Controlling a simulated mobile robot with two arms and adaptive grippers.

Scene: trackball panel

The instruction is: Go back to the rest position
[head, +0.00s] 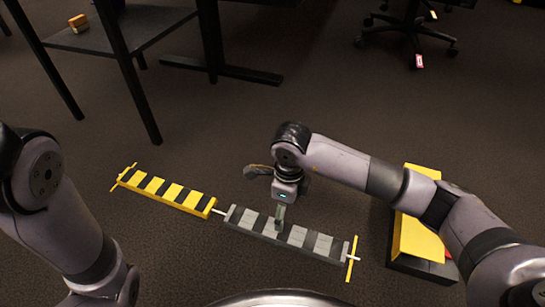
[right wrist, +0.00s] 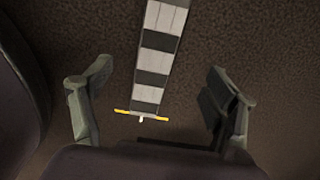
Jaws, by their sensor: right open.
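My right gripper (head: 280,214) hangs over the grey-and-black striped bar (head: 315,242) in the head view. In the right wrist view, its two fingers (right wrist: 158,90) are spread wide and empty, with the striped bar (right wrist: 156,62) visible between and beyond them. I cannot tell the exact height of the fingers above the bar. My left arm shows at the left edge of the head view, but its gripper is out of sight.
A yellow-and-black striped bar (head: 168,192) joins the grey one end to end on the dark floor. A yellow-and-black box (head: 417,240) lies partly behind my right arm. A black table (head: 125,35) and chair legs (head: 408,32) stand farther back.

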